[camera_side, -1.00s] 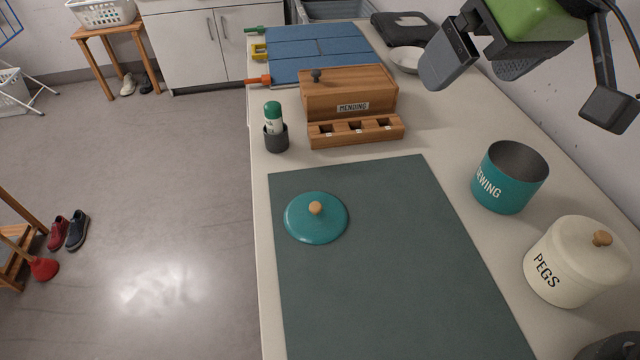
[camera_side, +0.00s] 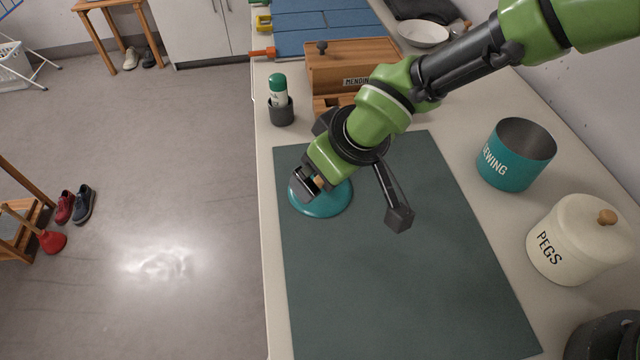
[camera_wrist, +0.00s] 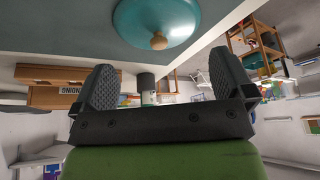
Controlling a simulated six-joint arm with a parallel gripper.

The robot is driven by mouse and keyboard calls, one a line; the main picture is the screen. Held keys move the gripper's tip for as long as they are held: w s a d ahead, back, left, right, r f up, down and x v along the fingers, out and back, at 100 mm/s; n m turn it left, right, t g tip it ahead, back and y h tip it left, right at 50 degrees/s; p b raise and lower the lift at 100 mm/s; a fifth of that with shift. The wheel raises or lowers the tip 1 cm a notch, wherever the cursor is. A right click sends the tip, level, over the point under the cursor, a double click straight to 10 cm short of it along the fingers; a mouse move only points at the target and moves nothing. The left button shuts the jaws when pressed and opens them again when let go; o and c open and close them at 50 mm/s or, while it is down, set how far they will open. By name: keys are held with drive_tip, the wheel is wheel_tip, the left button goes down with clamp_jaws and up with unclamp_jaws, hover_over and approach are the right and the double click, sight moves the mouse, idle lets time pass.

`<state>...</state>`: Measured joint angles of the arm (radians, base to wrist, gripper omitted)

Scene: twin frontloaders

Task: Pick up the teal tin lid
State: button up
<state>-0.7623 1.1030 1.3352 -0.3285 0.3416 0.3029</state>
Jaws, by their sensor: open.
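The teal tin lid (camera_side: 328,203) lies flat on the dark green mat (camera_side: 400,290), near its far left corner. Its round wooden knob (camera_wrist: 158,41) shows in the wrist view, beyond and between my fingertips. My gripper (camera_side: 312,184) is over the lid in the side view and hides part of it. In the wrist view the two dark fingers of my gripper (camera_wrist: 165,80) are spread wide, with nothing held between them. The teal tin marked SEWING (camera_side: 514,155) stands open, without a lid, right of the mat.
A cream PEGS jar (camera_side: 575,240) stands at the right. A wooden MENDING box (camera_side: 340,62) and a dark cup holding a green-capped bottle (camera_side: 281,108) stand beyond the mat. The near part of the mat is clear.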

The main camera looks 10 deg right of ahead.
drive_tip(key=x, duration=0.5)
drive_tip(key=shift+r, duration=0.1)
drive_tip(key=c, duration=1.1)
drive_tip(key=shift+d, duration=0.1)
drive_tip(key=shift+c, duration=0.4)
